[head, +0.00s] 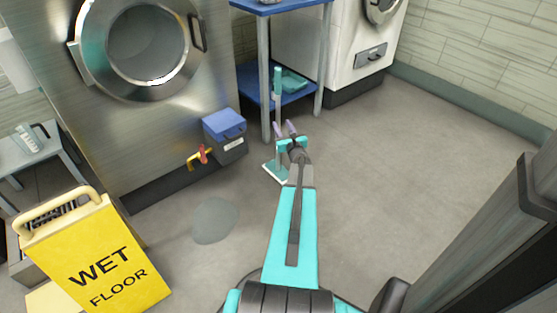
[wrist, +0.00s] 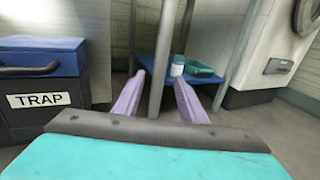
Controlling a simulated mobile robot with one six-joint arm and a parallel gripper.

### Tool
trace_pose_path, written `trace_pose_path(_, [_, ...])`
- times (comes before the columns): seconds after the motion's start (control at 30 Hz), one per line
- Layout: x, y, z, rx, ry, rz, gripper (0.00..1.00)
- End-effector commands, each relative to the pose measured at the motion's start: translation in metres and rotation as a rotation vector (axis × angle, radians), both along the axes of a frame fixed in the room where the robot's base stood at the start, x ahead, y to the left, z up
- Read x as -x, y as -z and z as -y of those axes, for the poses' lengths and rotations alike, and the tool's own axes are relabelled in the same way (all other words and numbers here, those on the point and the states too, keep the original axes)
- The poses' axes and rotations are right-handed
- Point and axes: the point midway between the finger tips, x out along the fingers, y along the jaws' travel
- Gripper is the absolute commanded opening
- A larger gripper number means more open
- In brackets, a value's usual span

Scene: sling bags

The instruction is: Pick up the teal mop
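The teal mop (head: 277,84) stands close to upright in the head view. Its upper handle is teal, and its flat head (head: 272,172) rests on the floor in front of the blue table. My gripper (head: 285,127) is over the floor there, its purple fingers overlapping the mop's middle in the picture. My arm hides part of the mop. In the wrist view my gripper (wrist: 157,95) is open, its fingers apart with nothing clearly held. I cannot clearly make out the mop in the wrist view.
A blue-lidded TRAP box (head: 225,135) stands left of the mop. A yellow wet-floor sign (head: 105,260) and a puddle (head: 215,220) are at left. Floor at right is clear.

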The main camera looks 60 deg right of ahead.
Motion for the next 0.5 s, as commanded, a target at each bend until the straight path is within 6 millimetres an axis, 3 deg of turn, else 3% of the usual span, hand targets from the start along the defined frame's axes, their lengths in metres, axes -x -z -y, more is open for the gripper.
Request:
trace_pose_path(0.2, [-0.0131,0.0001,0.0107,0.001,-0.001,0.001,0.38])
trace_pose_path(0.5, [-0.0140,-0.0005,0.0111,0.001,-0.001,0.001,0.38])
